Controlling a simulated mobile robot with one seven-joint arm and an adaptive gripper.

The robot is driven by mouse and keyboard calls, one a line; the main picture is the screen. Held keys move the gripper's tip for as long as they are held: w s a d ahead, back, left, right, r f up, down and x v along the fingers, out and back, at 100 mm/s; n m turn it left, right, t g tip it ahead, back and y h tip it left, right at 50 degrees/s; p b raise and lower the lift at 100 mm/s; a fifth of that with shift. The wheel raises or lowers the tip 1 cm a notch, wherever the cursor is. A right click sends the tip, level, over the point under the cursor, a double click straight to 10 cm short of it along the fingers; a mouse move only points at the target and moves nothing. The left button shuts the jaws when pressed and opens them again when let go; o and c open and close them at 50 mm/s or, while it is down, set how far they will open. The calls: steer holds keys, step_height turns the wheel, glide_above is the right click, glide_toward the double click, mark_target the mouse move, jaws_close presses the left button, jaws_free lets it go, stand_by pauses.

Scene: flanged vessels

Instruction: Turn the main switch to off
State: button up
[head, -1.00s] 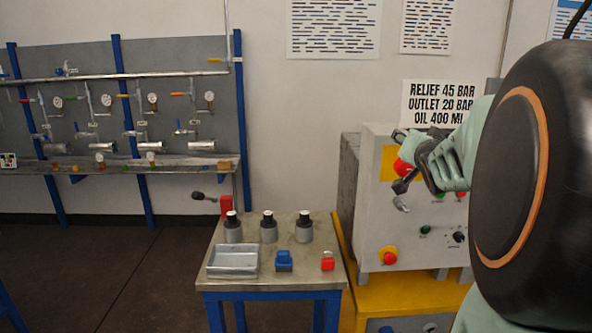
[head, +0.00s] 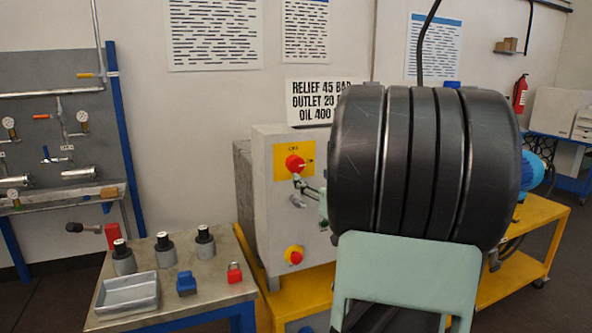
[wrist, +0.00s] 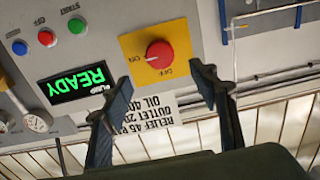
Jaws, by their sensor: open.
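The main switch (head: 294,163) is a red round knob on a yellow plate on the grey cabinet's front. In the wrist view the knob (wrist: 159,54) shows upside down, with ON to its left and OFF below it. Its pointer seems to face the ON side, but the mark is small. My gripper (wrist: 160,90) is open and empty, its two fingers apart, below the knob in the wrist picture and not closed on it. In the head view my gripper (head: 308,190) is partly hidden by my dark arm link, just below and right of the knob.
A red emergency button (head: 293,256) sits lower on the cabinet. The wrist view shows a lit READY display (wrist: 77,82) and coloured buttons beside the plate. A side table (head: 225,275) with several vessels, a tray and padlocks stands left.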

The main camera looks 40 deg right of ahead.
mark_target(298, 166)
steer(key=x, duration=0.9)
steer(key=shift+w+d, duration=0.1)
steer(key=shift+w, duration=0.25)
steer(key=c, duration=1.1)
steer(key=shift+c, duration=0.2)
